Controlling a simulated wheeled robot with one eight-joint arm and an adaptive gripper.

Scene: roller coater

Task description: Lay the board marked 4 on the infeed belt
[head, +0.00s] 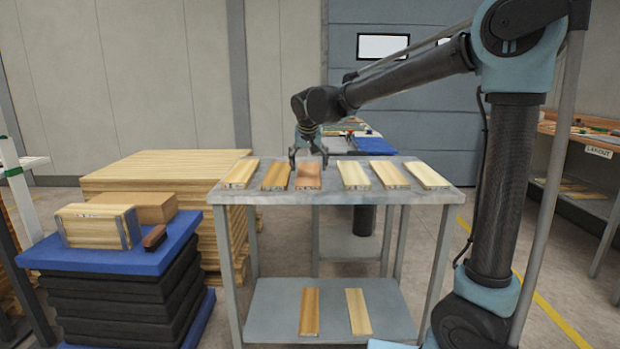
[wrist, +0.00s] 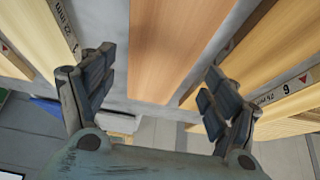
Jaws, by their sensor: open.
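In the wrist view the reddish board (wrist: 165,45) lies between the spread, empty fingers of my gripper (wrist: 157,88). No number is readable on it. A board at the left (wrist: 50,30) has an edge label that seems to read 1. A board at the right (wrist: 290,80) has a label reading 6. I cannot make out a 4. No infeed belt is recognisable.
Two boards (head: 310,312) lie on the table's lower shelf (head: 270,312). At left, a blue-topped stack (head: 110,258) carries wooden blocks and a small brown item. A pile of planks (head: 150,170) stands behind. A bench labelled LAYOUT (head: 598,153) is at right.

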